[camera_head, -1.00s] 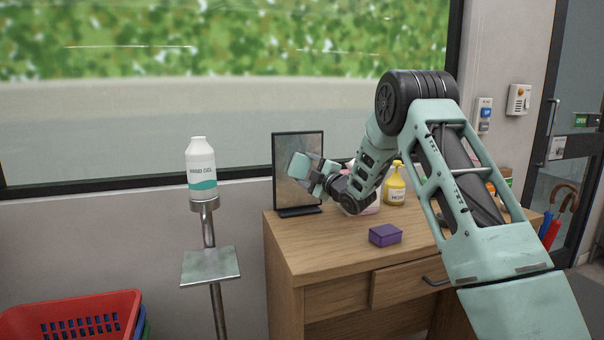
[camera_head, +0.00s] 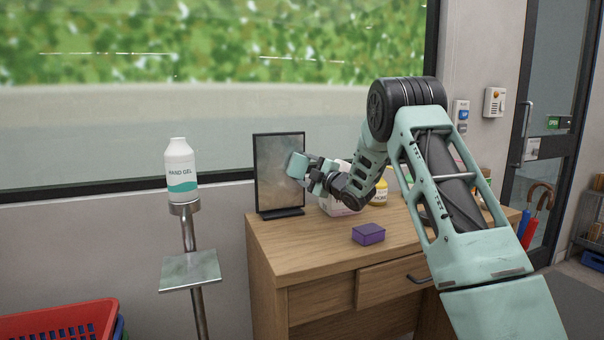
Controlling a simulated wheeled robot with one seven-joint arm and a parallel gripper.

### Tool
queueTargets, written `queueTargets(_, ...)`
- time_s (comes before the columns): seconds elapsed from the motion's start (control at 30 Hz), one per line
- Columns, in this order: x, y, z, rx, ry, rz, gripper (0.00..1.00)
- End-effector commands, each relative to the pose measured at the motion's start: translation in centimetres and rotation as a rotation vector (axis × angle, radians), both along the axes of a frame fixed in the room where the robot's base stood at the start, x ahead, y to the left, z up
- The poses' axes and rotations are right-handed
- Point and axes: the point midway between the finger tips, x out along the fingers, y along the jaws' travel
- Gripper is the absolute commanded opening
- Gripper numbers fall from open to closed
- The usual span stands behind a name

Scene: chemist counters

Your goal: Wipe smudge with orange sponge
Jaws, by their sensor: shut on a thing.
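My gripper (camera_head: 299,167) is at the right part of a dark-framed upright panel (camera_head: 274,180) on the wooden counter. The panel's face is greyish and cloudy, and I cannot pick out a distinct smudge on it. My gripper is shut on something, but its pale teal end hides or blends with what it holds. No orange sponge shows clearly at the jaws. I cannot tell whether the gripper's end touches the panel. A purple sponge-like block (camera_head: 368,233) lies on the counter, below and right of the gripper.
A white box (camera_head: 340,205) and a yellow bottle (camera_head: 380,191) stand behind my arm on the wooden counter (camera_head: 300,255). A hand gel bottle (camera_head: 180,170) stands on a metal post to the left. A red basket (camera_head: 60,320) is at lower left.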

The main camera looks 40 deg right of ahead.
Motion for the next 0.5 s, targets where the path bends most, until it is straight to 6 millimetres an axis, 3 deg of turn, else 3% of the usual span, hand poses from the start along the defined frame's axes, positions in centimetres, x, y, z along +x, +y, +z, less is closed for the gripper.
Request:
queueTargets(0.23,0.0,0.4,-0.1,-0.001,-0.001,0.0,0.46)
queueTargets(0.5,0.8,2.5,-0.2,-0.001,-0.001,0.002,0.46)
